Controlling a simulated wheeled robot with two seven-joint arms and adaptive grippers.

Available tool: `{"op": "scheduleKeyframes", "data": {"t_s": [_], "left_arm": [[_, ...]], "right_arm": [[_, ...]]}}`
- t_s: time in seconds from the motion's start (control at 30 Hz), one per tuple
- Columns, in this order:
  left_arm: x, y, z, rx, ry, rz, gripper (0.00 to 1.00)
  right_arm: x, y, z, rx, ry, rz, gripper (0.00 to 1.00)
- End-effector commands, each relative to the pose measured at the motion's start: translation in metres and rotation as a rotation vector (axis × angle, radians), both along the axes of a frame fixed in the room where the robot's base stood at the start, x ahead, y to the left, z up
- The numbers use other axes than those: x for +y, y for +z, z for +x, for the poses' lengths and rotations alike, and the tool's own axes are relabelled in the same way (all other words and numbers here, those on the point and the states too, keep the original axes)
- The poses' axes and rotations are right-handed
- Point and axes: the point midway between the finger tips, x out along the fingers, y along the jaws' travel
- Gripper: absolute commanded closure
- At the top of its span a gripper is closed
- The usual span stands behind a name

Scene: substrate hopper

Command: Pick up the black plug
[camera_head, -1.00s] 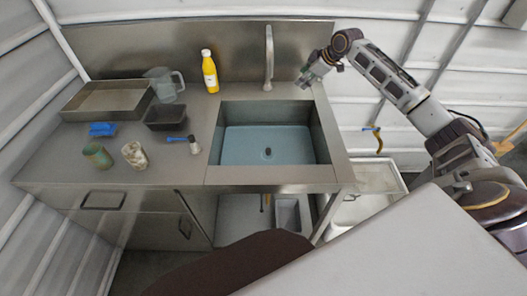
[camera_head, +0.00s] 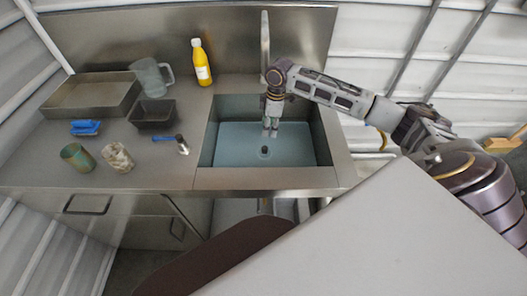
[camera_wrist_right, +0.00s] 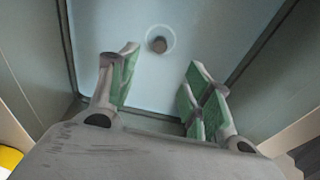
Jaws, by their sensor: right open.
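The black plug (camera_head: 264,152) is a small dark round piece in the middle of the blue floor of the sink basin (camera_head: 233,148). In the right wrist view the plug (camera_wrist_right: 159,42) shows as a dark disc with a pale ring around it, beyond the fingertips. My right gripper (camera_head: 270,131) points down into the basin, above and slightly behind the plug, apart from it. In the wrist view its green-padded fingers (camera_wrist_right: 160,85) are spread with nothing between them. My left gripper is not in view.
The tap (camera_head: 265,45) stands behind the basin, close to my right wrist. The steel basin walls surround the gripper. On the counter to the left are a yellow bottle (camera_head: 201,64), a black tub (camera_head: 152,114), a brush (camera_head: 175,141), cups and a tray (camera_head: 60,109).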

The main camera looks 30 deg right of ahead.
Motion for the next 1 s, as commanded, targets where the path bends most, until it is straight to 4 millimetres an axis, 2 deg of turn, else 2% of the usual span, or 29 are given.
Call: {"op": "scheduleKeyframes", "data": {"t_s": [0.37,1.0], "left_arm": [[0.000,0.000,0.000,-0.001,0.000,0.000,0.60],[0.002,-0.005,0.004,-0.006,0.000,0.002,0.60]], "right_arm": [[0.000,-0.004,0.001,0.000,-0.001,0.001,0.51],[0.008,-0.076,0.005,0.000,-0.001,0.001,0.51]]}}
